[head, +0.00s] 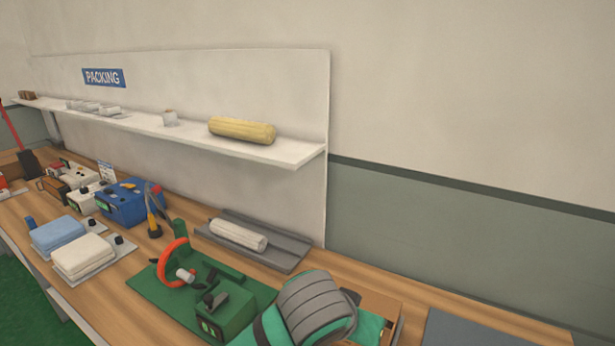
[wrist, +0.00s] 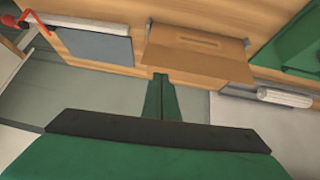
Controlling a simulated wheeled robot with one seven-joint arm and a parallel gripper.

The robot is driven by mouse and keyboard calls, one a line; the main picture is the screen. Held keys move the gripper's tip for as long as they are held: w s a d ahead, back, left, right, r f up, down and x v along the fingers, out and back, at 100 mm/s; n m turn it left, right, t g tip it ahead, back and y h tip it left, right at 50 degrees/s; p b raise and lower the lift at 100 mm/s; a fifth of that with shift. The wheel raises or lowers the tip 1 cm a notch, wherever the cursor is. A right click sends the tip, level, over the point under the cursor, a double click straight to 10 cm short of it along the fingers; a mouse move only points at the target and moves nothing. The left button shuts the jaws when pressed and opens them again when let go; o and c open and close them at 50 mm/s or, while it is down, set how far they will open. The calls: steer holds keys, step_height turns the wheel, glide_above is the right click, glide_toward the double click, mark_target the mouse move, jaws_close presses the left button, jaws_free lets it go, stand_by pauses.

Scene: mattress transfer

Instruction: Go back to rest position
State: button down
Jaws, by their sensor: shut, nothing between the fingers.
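My gripper (wrist: 160,95) shows in the wrist view as two green fingers pressed together, shut with nothing between them. It points toward the workbench, just short of an open cardboard box (wrist: 195,58). In the head view a grey and green part of my arm covers part of the same box (head: 388,305), and the fingertips are hidden. A white roll (head: 238,234) lies in a grey tray (head: 283,258) on the bench. It also shows at the right of the wrist view (wrist: 284,97). A yellow roll (head: 242,130) lies on the wall shelf.
The wooden workbench (head: 150,262) runs along the wall below the shelf (head: 300,153). A green fixture (head: 228,312) with a red ring stands near my arm. A blue machine (head: 120,206) and folded cloths (head: 82,255) are farther left. A flat grey mat (head: 480,330) lies at right.

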steer(key=w+d+r+n+t+h, duration=0.1)
steer(key=w+d+n+t+h, duration=0.2)
steer(key=d+n+t+h, duration=0.5)
steer(key=s+a+f+n+y, duration=0.1)
steer(key=s+a+f+y, duration=0.3)
steer(key=s+f, duration=0.3)
steer(key=s+a+f+n+t+y, duration=0.1)
steer(key=s+a+f+y, duration=0.3)
steer(key=s+f, duration=0.3)
steer(key=s+a+f+n+y, duration=0.1)
steer(key=s+a+f+y, duration=0.2)
steer(key=s+f, duration=0.4)
steer(key=shift+a+f+t+y, duration=0.2)
steer(key=shift+a+f, duration=0.25)
steer(key=shift+f, duration=0.3)
steer(key=shift+a+f+t+y, duration=0.2)
steer(key=shift+a+f, duration=0.25)
steer(key=shift+f, duration=0.25)
steer(key=s+a+m, duration=0.2)
steer(key=s, duration=0.5)
steer(key=s+a+m, duration=0.3)
steer(key=s, duration=0.3)
steer(key=shift+s+f+y, duration=0.15)
steer(key=shift+s+y, duration=0.15)
steer(key=shift+s, duration=0.1)
